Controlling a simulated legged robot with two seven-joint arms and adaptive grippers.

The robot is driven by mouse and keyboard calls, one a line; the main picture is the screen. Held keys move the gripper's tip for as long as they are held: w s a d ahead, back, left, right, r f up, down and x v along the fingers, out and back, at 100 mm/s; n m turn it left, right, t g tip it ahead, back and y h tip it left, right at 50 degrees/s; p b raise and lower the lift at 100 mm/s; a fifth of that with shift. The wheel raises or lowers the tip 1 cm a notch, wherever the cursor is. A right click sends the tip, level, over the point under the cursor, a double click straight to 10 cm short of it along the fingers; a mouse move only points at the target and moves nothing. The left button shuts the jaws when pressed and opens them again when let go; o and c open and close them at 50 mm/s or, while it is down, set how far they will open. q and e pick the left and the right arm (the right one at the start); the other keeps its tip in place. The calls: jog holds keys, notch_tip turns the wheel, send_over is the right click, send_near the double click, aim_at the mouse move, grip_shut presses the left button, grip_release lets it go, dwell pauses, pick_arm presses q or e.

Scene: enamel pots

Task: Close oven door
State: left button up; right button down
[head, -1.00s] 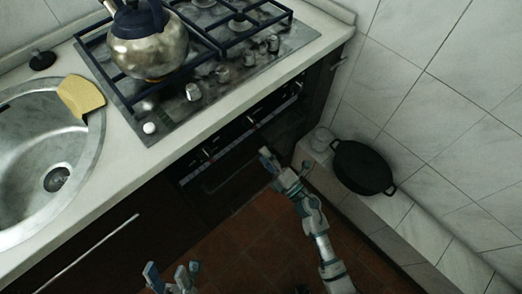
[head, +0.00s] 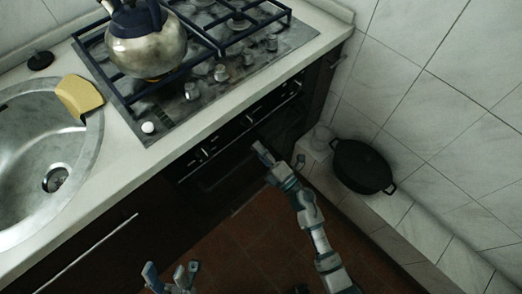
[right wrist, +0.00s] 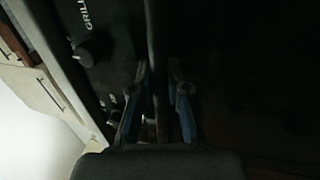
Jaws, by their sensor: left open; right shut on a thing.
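The dark oven (head: 245,128) is built into the counter under the hob. Its door (head: 212,182) looks upright or nearly so in the head view; whether a gap is left I cannot tell. My right gripper (head: 262,153) is at the oven front. In the right wrist view its fingers (right wrist: 158,108) are shut on a dark bar, the oven door handle (right wrist: 154,55), which runs between them. The control panel with a knob (right wrist: 89,48) and the word GRILL is just left of the bar. My left gripper (head: 171,274) is open and empty at the bottom of the head view.
A kettle (head: 148,45) stands on the gas hob (head: 195,105). A sink (head: 30,140) with a yellow sponge (head: 79,95) is at the left. A black pot (head: 361,167) stands on the tiled ledge (head: 425,232) at the right. The floor (head: 245,245) before the oven is clear.

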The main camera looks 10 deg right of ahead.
jog(key=shift+w+a, duration=0.25)
jog(key=shift+w, duration=0.3)
jog(key=shift+w+a, duration=0.25)
jog(key=shift+w, duration=0.25)
jog(key=c, duration=1.2)
grip_release()
jog(key=shift+o, duration=0.3)
jog(key=shift+w+a, duration=0.15)
